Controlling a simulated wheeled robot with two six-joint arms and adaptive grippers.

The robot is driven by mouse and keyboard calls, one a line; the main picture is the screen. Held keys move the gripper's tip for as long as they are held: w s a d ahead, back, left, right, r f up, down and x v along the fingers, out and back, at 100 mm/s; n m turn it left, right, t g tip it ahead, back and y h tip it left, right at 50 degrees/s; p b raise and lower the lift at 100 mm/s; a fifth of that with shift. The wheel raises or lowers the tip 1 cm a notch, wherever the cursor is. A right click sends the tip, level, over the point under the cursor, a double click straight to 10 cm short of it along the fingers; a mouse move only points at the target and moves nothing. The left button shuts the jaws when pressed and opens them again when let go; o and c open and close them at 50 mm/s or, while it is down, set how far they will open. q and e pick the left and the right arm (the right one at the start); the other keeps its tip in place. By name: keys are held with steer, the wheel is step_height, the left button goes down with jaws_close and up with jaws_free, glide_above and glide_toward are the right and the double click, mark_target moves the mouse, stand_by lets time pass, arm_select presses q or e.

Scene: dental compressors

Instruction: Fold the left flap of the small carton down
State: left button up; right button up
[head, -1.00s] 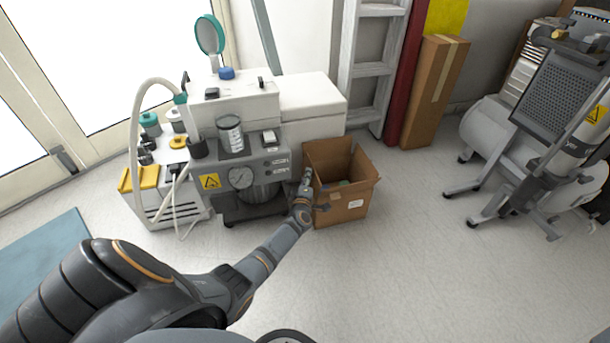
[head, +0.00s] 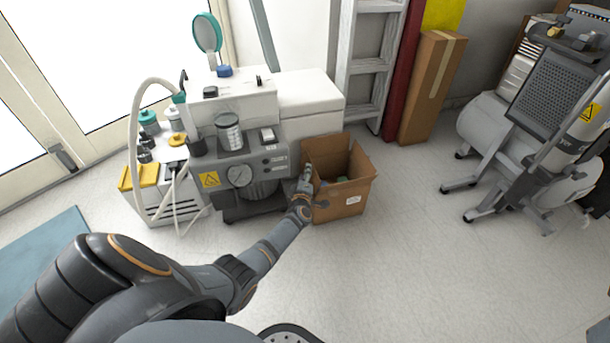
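The small carton (head: 338,209) stands open on the floor, right of the white and grey compressor unit. Its back and right flaps stand up or lean outward, and some small items show dimly inside. My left gripper (head: 308,183) is at the carton's left side, by its left rim. The gripper and wrist cover the left flap, so I cannot tell its angle or whether the gripper touches it. The fingers are too small and dark to tell open from shut. My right gripper is not in view.
The compressor unit (head: 240,165) stands close on the carton's left. Behind are a ladder (head: 365,60), a red post (head: 402,75) and a tall cardboard box (head: 432,85). A wheeled machine (head: 540,115) stands at the right. The floor (head: 410,260) in front and right is clear.

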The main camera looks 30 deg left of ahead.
arm_select(q)
steer(key=shift+o, duration=0.6)
steer(key=v, duration=1.2)
steer(key=shift+d, duration=0.1)
steer(key=shift+c, duration=0.4)
